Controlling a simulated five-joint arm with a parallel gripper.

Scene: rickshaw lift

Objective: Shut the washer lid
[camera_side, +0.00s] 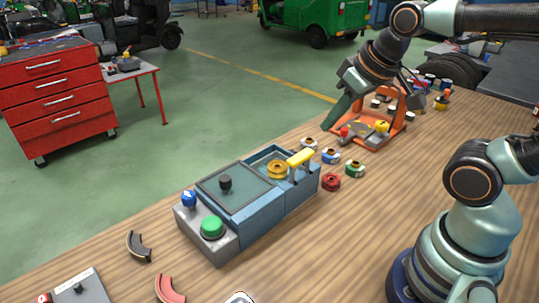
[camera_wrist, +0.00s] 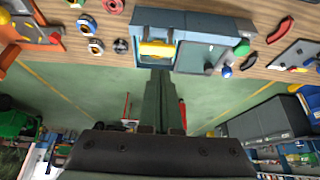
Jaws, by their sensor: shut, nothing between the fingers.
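The washer box (camera_side: 245,220) is a blue-grey box on the wooden bench, left of my gripper in the side view. A flat dark lid (camera_side: 248,194) with a black knob (camera_side: 225,182) lies over its left part.
An orange stand (camera_side: 388,130) with small parts is close to my gripper. Several coloured rings, including a red one (camera_side: 331,182), lie between stand and box. A green button (camera_side: 212,227) and a blue knob (camera_side: 188,198) are at the box's left end.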

